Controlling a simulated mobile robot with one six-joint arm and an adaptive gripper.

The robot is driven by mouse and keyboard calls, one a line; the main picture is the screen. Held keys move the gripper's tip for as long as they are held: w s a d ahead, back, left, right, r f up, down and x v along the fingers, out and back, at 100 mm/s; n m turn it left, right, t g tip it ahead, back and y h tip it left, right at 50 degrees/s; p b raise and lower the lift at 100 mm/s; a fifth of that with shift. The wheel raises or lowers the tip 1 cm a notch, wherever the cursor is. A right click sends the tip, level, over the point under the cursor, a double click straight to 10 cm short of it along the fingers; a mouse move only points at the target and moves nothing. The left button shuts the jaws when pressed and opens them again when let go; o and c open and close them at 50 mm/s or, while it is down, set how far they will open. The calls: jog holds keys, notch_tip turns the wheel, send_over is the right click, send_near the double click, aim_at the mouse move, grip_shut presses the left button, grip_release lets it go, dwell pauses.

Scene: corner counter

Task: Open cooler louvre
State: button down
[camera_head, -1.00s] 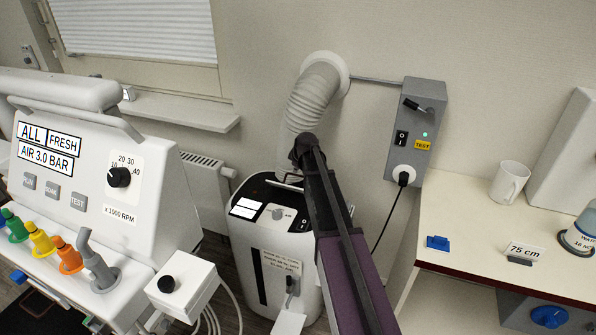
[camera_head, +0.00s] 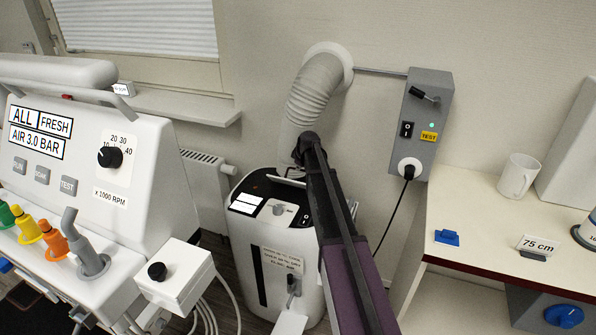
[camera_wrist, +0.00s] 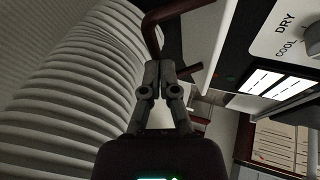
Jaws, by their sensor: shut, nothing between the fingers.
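The cooler (camera_head: 241,240) is a white upright unit with a black top, a dial and small white displays, standing on the floor below a ribbed hose. A thin light flap edge (camera_head: 287,182), perhaps the louvre, shows at the back of its top; my arm partly hides this area. My gripper (camera_wrist: 160,70) is shut and empty in the wrist view. Its fingertips are beside a bent dark-red bar (camera_wrist: 152,34); I cannot tell whether they touch it. The cooler's panel with DRY and COOL (camera_wrist: 283,35) is to the right.
The ribbed hose (camera_head: 313,92) rises close behind the cooler and fills the left of the wrist view (camera_wrist: 70,90). A white console (camera_head: 85,165) stands left. A grey wall box (camera_head: 421,105) with a hanging cable and a counter (camera_head: 475,205) are on the right.

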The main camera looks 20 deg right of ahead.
jog(key=shift+d, duration=0.15)
jog(key=shift+w+d+f, duration=0.25)
jog(key=shift+w+d, duration=0.4)
jog(key=shift+w, duration=0.2)
jog(key=shift+s+r, duration=0.1)
jog(key=shift+s+a+r, duration=0.2)
jog(key=shift+a+r, duration=0.05)
jog(key=p+v, duration=1.1)
jog(key=v, duration=0.1)
jog(key=shift+w+a+r, duration=0.15)
jog(key=shift+a+r, duration=0.1)
jog(key=shift+a, duration=0.05)
dwell(0.7)
